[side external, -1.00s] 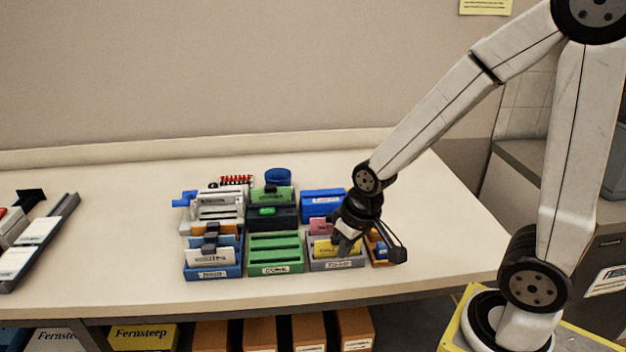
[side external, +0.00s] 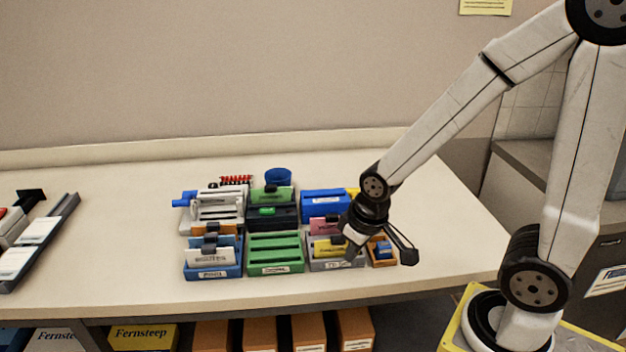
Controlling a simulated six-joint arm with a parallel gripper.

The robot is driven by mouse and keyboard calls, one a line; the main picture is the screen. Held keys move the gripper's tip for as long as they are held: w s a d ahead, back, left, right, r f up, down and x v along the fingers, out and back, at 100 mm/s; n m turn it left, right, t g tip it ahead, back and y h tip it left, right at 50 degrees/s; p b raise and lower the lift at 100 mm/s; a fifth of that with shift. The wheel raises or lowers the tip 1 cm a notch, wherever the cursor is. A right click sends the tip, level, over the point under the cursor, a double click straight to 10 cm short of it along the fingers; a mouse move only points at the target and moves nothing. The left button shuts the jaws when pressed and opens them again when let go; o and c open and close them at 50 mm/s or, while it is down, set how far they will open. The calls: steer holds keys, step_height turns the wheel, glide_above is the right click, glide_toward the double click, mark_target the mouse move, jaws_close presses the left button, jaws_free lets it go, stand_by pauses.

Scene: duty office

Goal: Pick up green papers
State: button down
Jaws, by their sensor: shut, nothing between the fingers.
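A green paper piece (side external: 271,193) with a dark clip stands upright in the back row of the desk holders. A dark holder (side external: 286,217) with a small bright green item is just in front of it. A green slotted rack (side external: 275,253) with a white label stands in the front row; its slots look empty. My gripper (side external: 350,252) is shut and empty, low over the right edge of the grey holder (side external: 336,265) with yellow and pink cards. I cannot tell whether it touches the holder.
A blue holder with white cards (side external: 212,272) stands left of the green rack. A blue box (side external: 324,203) is behind the grey holder, and a small orange tray (side external: 382,258) is to its right. A grey tray (side external: 62,230) lies far left. The desk is clear at right.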

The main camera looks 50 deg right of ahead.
steer(key=shift+c, duration=2.3)
jaws_free()
step_height(320, 180, up, 3)
steer(key=m+y, duration=0.2)
steer(key=m, duration=2.5)
glide_above(270, 186)
steer(key=s+d, duration=0.1)
steer(key=s, duration=0.1)
steer(key=shift+w, duration=0.25)
steer(key=shift+x, duration=3.85)
